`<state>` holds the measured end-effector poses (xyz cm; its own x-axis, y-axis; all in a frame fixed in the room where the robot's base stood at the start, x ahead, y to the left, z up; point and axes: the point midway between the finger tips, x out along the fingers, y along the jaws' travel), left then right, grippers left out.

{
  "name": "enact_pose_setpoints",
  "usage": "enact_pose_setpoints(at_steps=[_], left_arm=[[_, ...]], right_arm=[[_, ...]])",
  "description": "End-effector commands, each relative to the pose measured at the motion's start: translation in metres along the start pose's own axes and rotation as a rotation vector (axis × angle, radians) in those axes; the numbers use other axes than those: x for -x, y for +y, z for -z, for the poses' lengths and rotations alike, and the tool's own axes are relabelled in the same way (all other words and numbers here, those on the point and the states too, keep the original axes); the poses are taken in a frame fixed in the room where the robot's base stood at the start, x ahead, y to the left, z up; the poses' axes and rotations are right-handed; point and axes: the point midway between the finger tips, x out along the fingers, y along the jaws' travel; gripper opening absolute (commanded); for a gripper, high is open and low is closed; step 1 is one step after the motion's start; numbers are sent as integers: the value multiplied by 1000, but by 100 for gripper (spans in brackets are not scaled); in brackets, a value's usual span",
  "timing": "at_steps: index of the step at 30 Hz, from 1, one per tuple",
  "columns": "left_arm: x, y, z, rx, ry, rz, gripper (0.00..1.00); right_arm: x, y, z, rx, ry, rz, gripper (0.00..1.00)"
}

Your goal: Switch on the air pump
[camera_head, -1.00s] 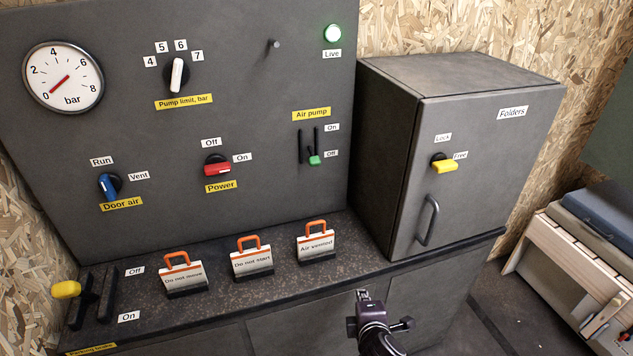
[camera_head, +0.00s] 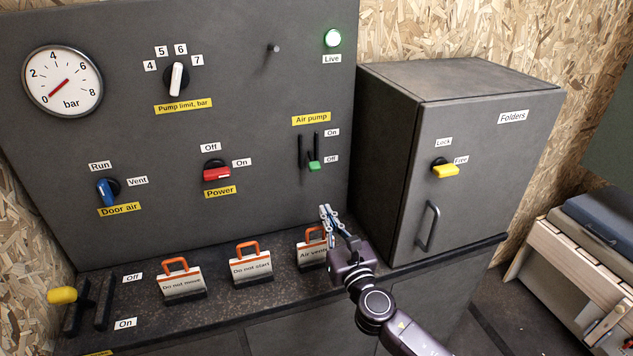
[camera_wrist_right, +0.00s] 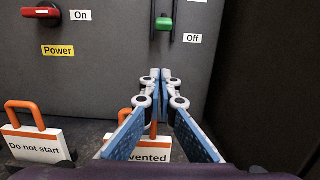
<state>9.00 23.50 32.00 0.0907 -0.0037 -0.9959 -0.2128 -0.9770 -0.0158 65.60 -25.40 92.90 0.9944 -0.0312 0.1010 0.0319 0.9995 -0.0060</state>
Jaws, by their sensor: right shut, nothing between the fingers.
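The air pump switch is a green lever (camera_head: 314,166) in a vertical slot on the grey panel (camera_head: 240,130). The lever is at the bottom of its slot, beside the Off label (camera_head: 331,159); the On label (camera_head: 332,132) is above. It also shows in the right wrist view as a green handle (camera_wrist_right: 165,24) at the top. My right gripper (camera_head: 325,208) is shut and empty, below the lever and apart from it, in front of the Air vented sign. In the right wrist view my right gripper (camera_wrist_right: 160,75) points toward the panel, below the lever. My left gripper is not in view.
Signs with orange handles stand on the ledge: Do not move (camera_head: 181,284), Do not start (camera_head: 251,267) and Air vented (camera_head: 308,255), partly hidden. A grey cabinet (camera_head: 470,180) juts out to the right. The red power knob (camera_head: 216,174) is left of the lever.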

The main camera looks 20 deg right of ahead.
Motion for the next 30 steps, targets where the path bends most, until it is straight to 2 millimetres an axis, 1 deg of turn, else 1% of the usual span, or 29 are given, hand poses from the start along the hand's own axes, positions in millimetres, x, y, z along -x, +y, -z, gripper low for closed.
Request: enact_pose_setpoints(at_steps=[7,11,14,19,26,27,28,30], left_arm=[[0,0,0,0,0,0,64],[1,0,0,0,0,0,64],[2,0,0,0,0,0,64],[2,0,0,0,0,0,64],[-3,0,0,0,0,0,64],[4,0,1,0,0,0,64],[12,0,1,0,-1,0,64],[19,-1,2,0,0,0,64]], right_arm=[[0,0,0,-3,1,2,0],[-8,-1,0,-4,0,3,0],[-21,-1,-1,-6,-1,4,0],[-55,0,-1,-6,-1,4,0],[-100,-1,1,-7,0,5,0],[-102,-1,-7,-7,0,4,0],[-99,-1,-14,-6,1,3,0],[-95,-1,-21,-5,2,2,0]])
